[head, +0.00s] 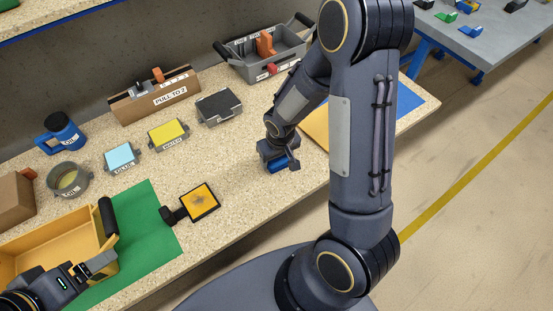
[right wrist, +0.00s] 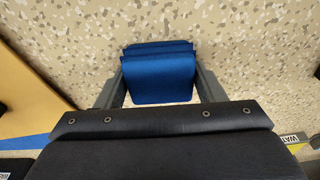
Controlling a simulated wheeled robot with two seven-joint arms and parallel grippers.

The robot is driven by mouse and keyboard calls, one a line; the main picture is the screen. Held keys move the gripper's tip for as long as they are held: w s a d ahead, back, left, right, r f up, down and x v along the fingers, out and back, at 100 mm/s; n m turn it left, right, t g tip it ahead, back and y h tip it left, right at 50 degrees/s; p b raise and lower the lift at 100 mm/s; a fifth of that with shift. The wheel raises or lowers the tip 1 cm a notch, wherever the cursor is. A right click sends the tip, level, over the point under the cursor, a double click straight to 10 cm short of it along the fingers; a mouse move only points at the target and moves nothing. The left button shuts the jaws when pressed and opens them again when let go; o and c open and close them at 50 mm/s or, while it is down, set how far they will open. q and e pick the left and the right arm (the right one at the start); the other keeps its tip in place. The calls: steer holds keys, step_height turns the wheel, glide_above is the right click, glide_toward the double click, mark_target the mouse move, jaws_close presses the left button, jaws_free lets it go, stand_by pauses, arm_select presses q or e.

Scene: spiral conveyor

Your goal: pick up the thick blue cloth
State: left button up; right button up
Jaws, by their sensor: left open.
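The thick blue cloth (head: 277,166) is a folded dark-blue block on the speckled worktop, partly hidden by my right gripper in the head view. My right gripper (head: 280,158) points down over it. In the right wrist view, the cloth (right wrist: 160,75) sits between the two fingers (right wrist: 160,88), one at each side edge. I cannot tell whether the fingers press on it or whether it is clear of the worktop. My left gripper (head: 92,266) is open and empty at the lower left, by the yellow bin.
The yellow bin (head: 60,240) and a green mat (head: 150,225) lie at the left. A stained yellow pad with a black handle (head: 198,202), a yellow container (head: 168,135), a light-blue container (head: 121,156) and a dark-topped container (head: 218,107) stand nearby. A grey tote (head: 290,62) is behind.

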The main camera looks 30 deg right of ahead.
steer(key=c, duration=0.5)
steer(key=shift+r, duration=0.5)
step_height(320, 180, up, 3)
steer(key=shift+a+f, duration=0.1)
steer(key=shift+f, duration=0.05)
steer(key=s+a+r, duration=0.7)
steer(key=s+r, duration=0.2)
steer(key=s, duration=0.3)
steer(key=shift+r, duration=0.15)
steer(key=shift+a, duration=0.1)
